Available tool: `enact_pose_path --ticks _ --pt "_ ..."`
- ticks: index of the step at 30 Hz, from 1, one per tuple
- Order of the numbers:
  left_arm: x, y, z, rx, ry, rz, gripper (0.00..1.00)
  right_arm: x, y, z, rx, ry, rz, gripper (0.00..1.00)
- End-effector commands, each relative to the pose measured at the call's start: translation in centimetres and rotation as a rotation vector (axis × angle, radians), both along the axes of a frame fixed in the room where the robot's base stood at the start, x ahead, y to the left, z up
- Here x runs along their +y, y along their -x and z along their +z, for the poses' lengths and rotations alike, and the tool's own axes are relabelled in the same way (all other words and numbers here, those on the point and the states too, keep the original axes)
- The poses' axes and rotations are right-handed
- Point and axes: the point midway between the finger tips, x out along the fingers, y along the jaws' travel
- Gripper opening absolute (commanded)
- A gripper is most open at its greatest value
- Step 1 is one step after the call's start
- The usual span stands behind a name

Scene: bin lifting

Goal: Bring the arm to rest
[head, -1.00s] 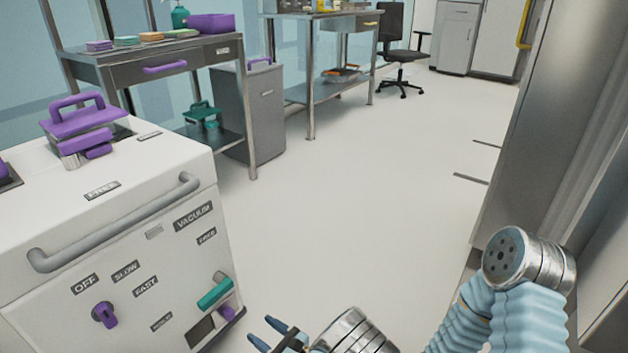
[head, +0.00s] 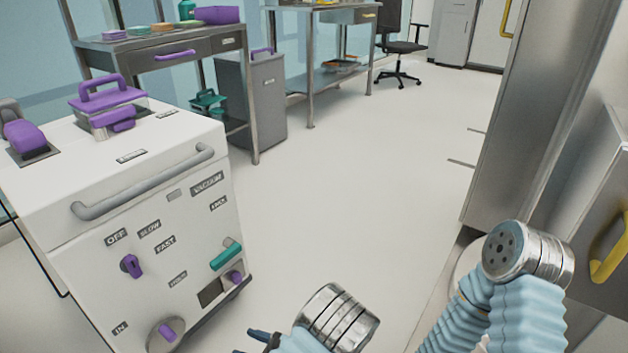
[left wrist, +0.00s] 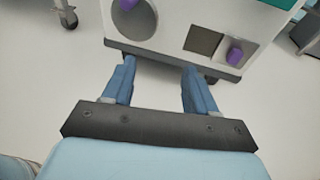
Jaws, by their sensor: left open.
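My left gripper (left wrist: 158,72) is open and empty in the left wrist view, its two blue fingers apart over pale floor. Beyond the fingertips stands the lower front of a white cabinet (left wrist: 170,20). In the head view only part of this gripper (head: 262,338) shows at the bottom edge, below and right of the white cabinet (head: 60,215). Arm links of mine with pale blue sleeves and metal joints show at the bottom and lower right. My right gripper is not in view.
A grey bin (head: 262,108) with a purple handle stands beside a metal table (head: 195,62). A tall steel cabinet (head: 535,130) and a drawer unit with a yellow handle (head: 612,245) are close on the right. The floor (head: 350,190) between is clear.

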Motion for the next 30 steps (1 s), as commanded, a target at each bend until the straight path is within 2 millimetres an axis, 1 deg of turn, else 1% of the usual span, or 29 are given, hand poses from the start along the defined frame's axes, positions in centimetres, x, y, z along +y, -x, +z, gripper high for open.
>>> enact_pose_path --ticks 5,8,11,12,14,15,16,17,18,19,21,23,25,27,30 --pt "2.4 3.9 -2.5 0.082 0.16 0.181 0.57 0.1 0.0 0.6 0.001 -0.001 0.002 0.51" --pt "3.3 7.3 -4.2 0.133 0.297 0.334 0.57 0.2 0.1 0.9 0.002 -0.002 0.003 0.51" --pt "3.3 11.9 -6.0 0.176 0.485 0.547 0.57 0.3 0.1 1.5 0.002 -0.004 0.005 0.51" --pt "2.7 14.0 -6.5 0.185 0.584 0.66 0.57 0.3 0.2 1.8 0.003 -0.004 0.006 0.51" --pt "1.0 17.3 -6.9 0.174 0.767 0.876 0.57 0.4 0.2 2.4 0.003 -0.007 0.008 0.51" --pt "-0.7 19.0 -6.8 0.142 0.901 1.037 0.57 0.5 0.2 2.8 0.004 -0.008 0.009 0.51" --pt "-2.2 19.8 -6.5 0.102 1.003 1.16 0.57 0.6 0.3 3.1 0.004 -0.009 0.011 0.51" --pt "-3.6 20.2 -5.9 0.05 1.1 1.279 0.57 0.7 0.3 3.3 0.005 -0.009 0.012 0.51" --pt "-5.0 20.0 -5.1 -0.037 1.213 1.429 0.57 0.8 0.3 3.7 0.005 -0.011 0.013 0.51" --pt "-5.8 19.6 -4.4 -0.112 1.288 1.527 0.57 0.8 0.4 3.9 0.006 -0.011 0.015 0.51" --pt "-6.5 18.0 -3.0 -0.299 1.417 1.715 0.57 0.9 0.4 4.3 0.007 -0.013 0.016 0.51" --pt "-6.3 16.7 -1.9 -0.45 1.485 1.828 0.57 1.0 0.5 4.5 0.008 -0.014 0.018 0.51" --pt "-5.5 15.5 -1.1 -0.593 1.533 1.91 0.57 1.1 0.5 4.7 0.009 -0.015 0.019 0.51" --pt "-4.9 14.8 -0.6 -0.688 1.555 1.954 0.57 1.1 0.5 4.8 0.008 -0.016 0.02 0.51" --pt "-4.4 14.5 -0.4 -0.742 1.565 1.977 0.57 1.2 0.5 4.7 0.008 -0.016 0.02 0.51"
